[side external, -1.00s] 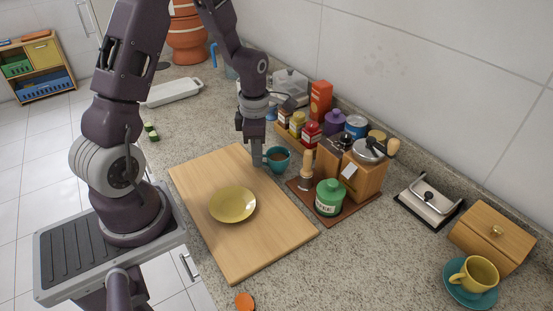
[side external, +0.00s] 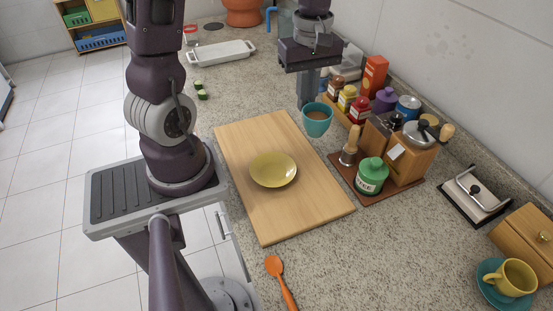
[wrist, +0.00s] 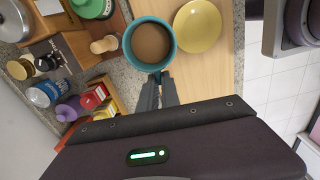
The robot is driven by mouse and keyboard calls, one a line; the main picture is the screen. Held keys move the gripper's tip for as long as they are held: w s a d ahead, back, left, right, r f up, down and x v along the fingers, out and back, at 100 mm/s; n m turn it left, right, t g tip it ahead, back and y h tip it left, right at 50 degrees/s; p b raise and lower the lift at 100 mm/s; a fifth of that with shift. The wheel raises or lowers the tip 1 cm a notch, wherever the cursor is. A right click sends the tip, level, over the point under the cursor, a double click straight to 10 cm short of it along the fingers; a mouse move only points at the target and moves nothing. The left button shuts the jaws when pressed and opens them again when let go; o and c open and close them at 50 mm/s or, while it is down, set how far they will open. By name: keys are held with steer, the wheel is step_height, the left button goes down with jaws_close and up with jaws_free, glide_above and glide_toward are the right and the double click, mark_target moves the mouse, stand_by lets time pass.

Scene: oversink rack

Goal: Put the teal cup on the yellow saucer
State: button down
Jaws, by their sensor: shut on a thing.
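The teal cup (side external: 317,121), with brown contents, is held upright above the far right corner of the cutting board. My gripper (side external: 307,102) is shut on it at its left side. In the wrist view the cup (wrist: 150,46) shows from above, with my gripper's fingertips (wrist: 155,78) at its near edge, where the handle is hidden. The yellow saucer (side external: 273,170) lies empty on the wooden cutting board, in front and to the left of the cup. In the wrist view the saucer (wrist: 197,27) is just right of the cup.
The cutting board (side external: 310,208) is otherwise clear. A green-lidded jar (side external: 371,177), a wooden-handled tool (side external: 350,146) and a coffee grinder (side external: 400,160) stand to its right. Spice jars (side external: 347,98) are behind. A yellow cup (side external: 513,278) sits on a teal saucer (side external: 490,284) at front right.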

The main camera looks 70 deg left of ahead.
mark_target(294, 161)
steer(key=s+d+m, duration=0.4)
steer(key=m, duration=1.3)
steer(key=f, duration=0.9)
steer(key=shift+s+d, duration=0.1)
steer(key=shift+d, duration=0.15)
steer(key=c, duration=1.6)
jaws_free()
steer(key=shift+o, duration=0.2)
